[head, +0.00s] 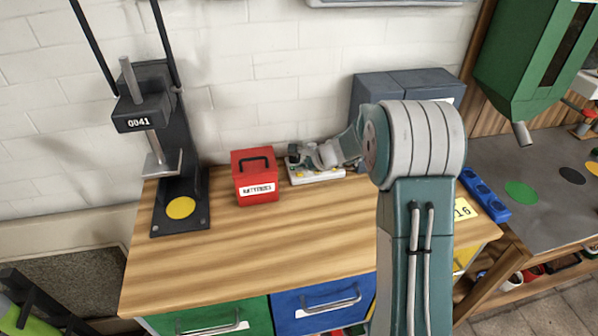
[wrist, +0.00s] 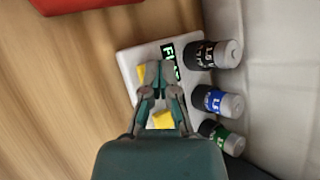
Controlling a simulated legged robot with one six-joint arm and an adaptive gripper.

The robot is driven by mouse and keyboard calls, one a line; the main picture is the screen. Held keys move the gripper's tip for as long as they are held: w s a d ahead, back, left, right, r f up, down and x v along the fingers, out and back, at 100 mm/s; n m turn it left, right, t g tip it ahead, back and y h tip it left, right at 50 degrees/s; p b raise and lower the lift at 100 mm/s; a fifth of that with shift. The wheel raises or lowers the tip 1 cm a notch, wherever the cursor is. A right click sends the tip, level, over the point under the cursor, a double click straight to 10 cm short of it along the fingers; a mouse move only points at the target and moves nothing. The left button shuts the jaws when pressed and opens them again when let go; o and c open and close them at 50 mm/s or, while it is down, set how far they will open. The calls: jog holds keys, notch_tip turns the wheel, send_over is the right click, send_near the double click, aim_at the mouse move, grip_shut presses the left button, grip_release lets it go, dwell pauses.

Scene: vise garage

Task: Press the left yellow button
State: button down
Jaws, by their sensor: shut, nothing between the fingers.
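A white panel (head: 318,178) lies on the wooden bench against the wall; it also shows in the wrist view (wrist: 128,60). It has a display with green characters (wrist: 168,52) and two yellow buttons. The left yellow button (wrist: 141,75) is the upper one in the wrist view, partly covered by a finger. The other yellow button (wrist: 162,119) is lower, between the finger linkages. My gripper (head: 293,155) is shut and empty, over the panel's left end in the head view. In the wrist view its fingertips (wrist: 159,68) overlap the left button's edge; I cannot tell whether they touch it.
Black, blue and green-labelled cylinders (wrist: 212,100) stand along the panel's wall side. A red box (head: 255,178) with a handle stands left of the panel. A black press (head: 150,115) stands farther left, dark blue boxes (head: 400,85) behind my arm. The front bench is clear.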

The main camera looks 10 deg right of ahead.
jog(key=shift+r, duration=0.9)
jog(key=shift+r, duration=2.5)
jog(key=s+a+r+n+g+h, duration=0.1)
jog(key=s+a+r+n, duration=0.1)
jog(key=s+r+n, duration=0.5)
jog(key=s+a+r+n+h, duration=0.1)
jog(key=s+a+r+n, duration=0.15)
jog(key=s, duration=0.75)
jog(key=s+d+n+h, duration=0.2)
jog(key=s+n, duration=0.2)
jog(key=s, duration=0.6)
jog(key=s+d+r+n+h, duration=0.1)
jog(key=s+n, duration=0.4)
jog(key=s, duration=0.6)
jog(key=shift+d+h, duration=0.5)
jog(key=shift+h, duration=0.1)
